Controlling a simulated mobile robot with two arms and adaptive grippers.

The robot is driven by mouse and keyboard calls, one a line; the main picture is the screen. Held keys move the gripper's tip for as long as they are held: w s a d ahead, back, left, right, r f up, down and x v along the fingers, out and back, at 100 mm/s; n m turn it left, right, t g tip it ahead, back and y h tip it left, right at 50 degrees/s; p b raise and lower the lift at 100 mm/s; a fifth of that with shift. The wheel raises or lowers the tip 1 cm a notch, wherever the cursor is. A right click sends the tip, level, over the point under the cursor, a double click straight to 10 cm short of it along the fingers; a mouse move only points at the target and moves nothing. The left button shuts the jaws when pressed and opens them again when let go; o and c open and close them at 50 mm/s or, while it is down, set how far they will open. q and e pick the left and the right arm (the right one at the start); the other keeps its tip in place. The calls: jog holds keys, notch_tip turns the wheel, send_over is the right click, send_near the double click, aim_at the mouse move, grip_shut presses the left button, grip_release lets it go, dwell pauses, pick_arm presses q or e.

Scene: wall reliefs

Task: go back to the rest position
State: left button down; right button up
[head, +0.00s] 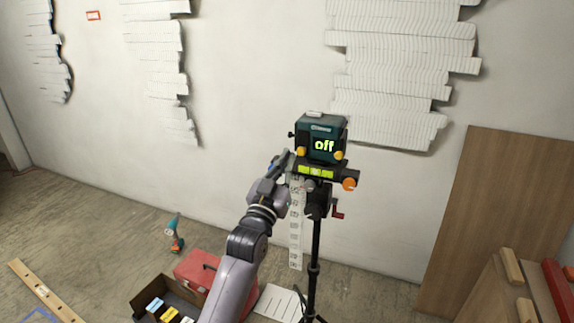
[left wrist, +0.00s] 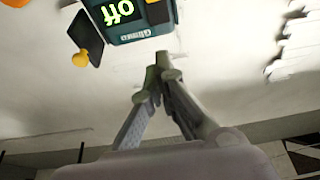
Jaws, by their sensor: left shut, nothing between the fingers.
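My left gripper (head: 278,170) is raised beside the left side of a dark teal device (head: 322,138) on a tripod (head: 315,240). The device's display reads "off" in green. In the left wrist view, the fingers of my left gripper (left wrist: 163,72) are together and empty, with the device (left wrist: 130,18) upside down at the top. I cannot tell from these views whether the gripper touches the device. My right gripper is not in view.
A red toolbox (head: 197,270), an open box (head: 150,296) and a teal drill (head: 174,235) are on the floor at lower left. A wooden panel (head: 505,210) leans on the wall at right. White layered reliefs (head: 400,65) cover parts of the wall.

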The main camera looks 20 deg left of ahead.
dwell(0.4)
pick_arm(q)
jog(key=s+d+f+g, duration=0.1)
jog(key=s+f+g, duration=0.15)
jog(key=f, duration=1.05)
jog(key=s+f+g, duration=0.1)
jog(key=f+g, duration=0.2)
jog(key=f, duration=0.9)
jog(key=s+d+f+g, duration=0.1)
jog(key=s+f+g, duration=0.15)
jog(key=f, duration=1.05)
jog(key=s+f+m+g, duration=0.1)
jog(key=s+f+g, duration=0.1)
jog(key=s+f, duration=0.7)
jog(key=s+f+g, duration=0.3)
jog(key=s+f, duration=0.3)
jog(key=f, duration=0.5)
jog(key=s+a+f+g, duration=0.1)
jog(key=s+f, duration=0.4)
jog(key=s, duration=0.7)
jog(key=s+a+f+g, duration=0.1)
jog(key=s+f+g, duration=0.3)
jog(key=s, duration=0.9)
jog(key=s+a+f+m+g, duration=0.1)
jog(key=s+f+g, duration=0.1)
jog(key=s+f, duration=0.6)
jog(key=s, duration=0.5)
jog(key=shift+s+g+y, duration=0.25)
jog(key=shift+g+y, duration=0.15)
jog(key=shift+a, duration=0.1)
